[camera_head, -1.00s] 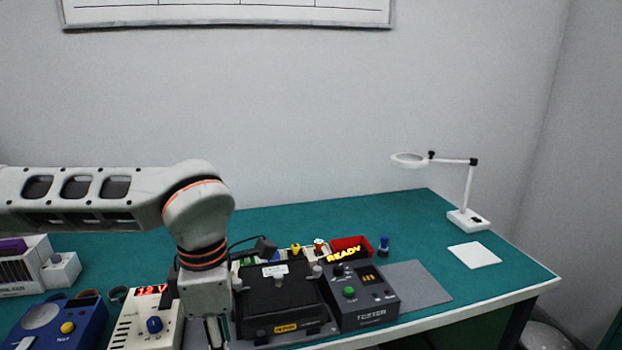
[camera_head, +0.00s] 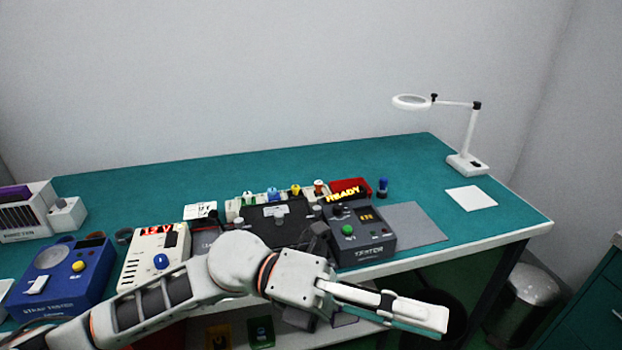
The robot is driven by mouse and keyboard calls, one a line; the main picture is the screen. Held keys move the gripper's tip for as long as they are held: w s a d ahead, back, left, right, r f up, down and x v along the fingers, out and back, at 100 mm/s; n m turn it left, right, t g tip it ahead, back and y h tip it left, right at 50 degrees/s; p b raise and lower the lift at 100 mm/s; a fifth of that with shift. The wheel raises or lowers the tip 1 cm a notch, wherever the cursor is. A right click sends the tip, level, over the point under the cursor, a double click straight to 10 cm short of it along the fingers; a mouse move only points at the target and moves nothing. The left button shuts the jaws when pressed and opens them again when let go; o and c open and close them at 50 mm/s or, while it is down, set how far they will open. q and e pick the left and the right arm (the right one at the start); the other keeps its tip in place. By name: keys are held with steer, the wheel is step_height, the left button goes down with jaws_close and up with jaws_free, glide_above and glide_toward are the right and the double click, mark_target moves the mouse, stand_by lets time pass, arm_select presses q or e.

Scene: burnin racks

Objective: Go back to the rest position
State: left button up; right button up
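My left arm comes in from the lower left, low across the front of the bench. My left gripper (camera_head: 436,318) points right and slightly down, in front of the bench's front edge and below the tester. Its fingers are seen from the side and overlap, so I cannot tell whether they are apart. I see nothing clearly held in it. My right gripper is not in view. The arm hides part of the bench's front edge.
A magnifier lamp (camera_head: 467,162) stands back right. A metal bin (camera_head: 525,295) stands on the floor at right.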

arm_select(q)
steer(key=w+a+n+t+h, duration=0.4)
steer(key=w+n+t+h, duration=0.2)
steer(key=w+n+t, duration=0.75)
steer(key=w+a+f+n+t+y, duration=0.3)
steer(key=a+f+n+t+y, duration=0.3)
steer(key=f+n, duration=0.25)
steer(key=w+a+f+n+t+y, duration=0.3)
steer(key=a+f+n+t+y, duration=0.3)
steer(key=n, duration=0.4)
steer(key=s+a+f+n+g+y, duration=0.2)
steer(key=s+a+f, duration=0.3)
steer(key=f, duration=0.5)
steer(key=s+a+f+n+g+y, duration=0.2)
steer(key=s+a+f+n+y, duration=0.2)
steer(key=f, duration=0.6)
steer(key=s+a+f+n+g+y, duration=0.2)
steer(key=s+a+f, duration=0.3)
steer(key=f, duration=0.6)
steer(key=shift+s+a+n+y, duration=0.3)
steer(key=shift+a+n+y, duration=0.1)
steer(key=shift+a+n, duration=0.6)
steer(key=shift+g, duration=0.25)
